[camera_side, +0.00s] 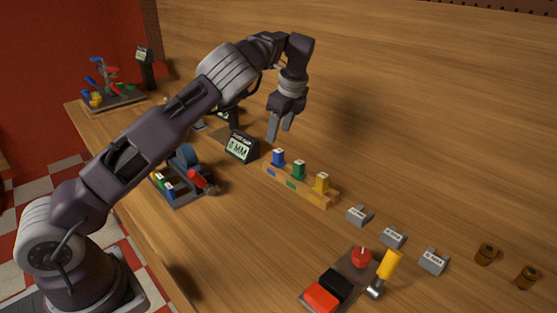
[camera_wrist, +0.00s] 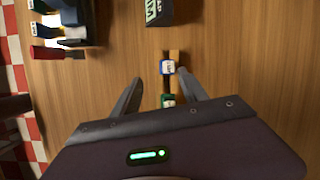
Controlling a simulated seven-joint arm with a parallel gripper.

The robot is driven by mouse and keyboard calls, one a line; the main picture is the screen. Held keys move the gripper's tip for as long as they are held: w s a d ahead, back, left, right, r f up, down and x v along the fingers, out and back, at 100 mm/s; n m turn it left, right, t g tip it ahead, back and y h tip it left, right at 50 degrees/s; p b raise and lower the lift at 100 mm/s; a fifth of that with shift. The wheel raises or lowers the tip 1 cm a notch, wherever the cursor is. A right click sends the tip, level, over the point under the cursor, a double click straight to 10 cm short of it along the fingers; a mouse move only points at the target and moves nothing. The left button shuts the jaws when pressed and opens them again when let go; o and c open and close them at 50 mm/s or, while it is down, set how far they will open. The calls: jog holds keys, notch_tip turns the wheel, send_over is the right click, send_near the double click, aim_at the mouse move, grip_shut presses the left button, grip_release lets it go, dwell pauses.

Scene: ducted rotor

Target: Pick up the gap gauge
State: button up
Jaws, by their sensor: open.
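My gripper (camera_side: 280,132) is open and empty, pointing down in the air above the wooden rack (camera_side: 308,186). The rack holds a blue piece (camera_side: 278,158), a green piece (camera_side: 299,170) and a yellow piece (camera_side: 321,182) in a row, each with a pale label on top. In the wrist view the blue piece (camera_wrist: 168,67) appears near the line between my fingertips (camera_wrist: 160,78), and the green piece (camera_wrist: 168,101) appears between the fingers. Yellow is hidden there. A black display box (camera_side: 241,147) reading "0 MM" stands beside the rack. I cannot tell for sure which item is the gap gauge.
Several grey labelled blocks (camera_side: 393,237) lie right of the rack, with brown cylinders (camera_side: 486,254) beyond. A dark fixture (camera_side: 184,182) stands left. Bare wood lies between.

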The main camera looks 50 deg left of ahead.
aim_at(279, 150)
jog(key=f+m, duration=0.1)
jog(key=w+f+m+y, duration=0.1)
jog(key=f, duration=0.1)
jog(key=shift+w+d+f, duration=0.15)
jog(key=shift+d+f, duration=0.05)
jog(key=x, duration=0.6)
jog(key=shift+w+a+f, duration=0.25)
jog(key=shift+a, duration=0.15)
grip_shut()
